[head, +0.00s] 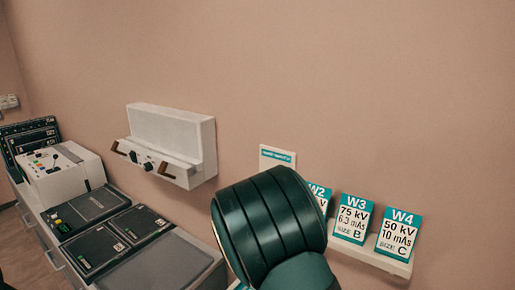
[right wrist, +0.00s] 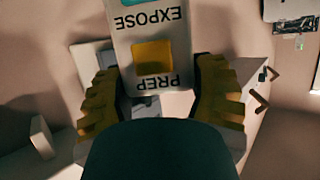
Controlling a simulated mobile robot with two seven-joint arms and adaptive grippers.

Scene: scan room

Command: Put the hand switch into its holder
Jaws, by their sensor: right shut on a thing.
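The hand switch (right wrist: 150,55) is a pale body marked EXPOSE and PREP with a yellow button and part of a teal one. It shows upside down in the right wrist view. My right gripper (right wrist: 155,72) is shut on it, with a yellow ribbed finger on each side. In the head view my dark green arm hides this gripper and the switch. A white plate with a teal label (head: 277,157) is on the wall just behind that arm. Its lower part is hidden, and I cannot tell whether it is the holder. My left gripper is not in view.
A white wall unit (head: 172,137) with brown handles hangs left of my arm. A ledge (head: 372,256) with cards W2, W3 and W4 is at the right. A control desk (head: 165,262) with panels stands at the lower left. The wall above is bare.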

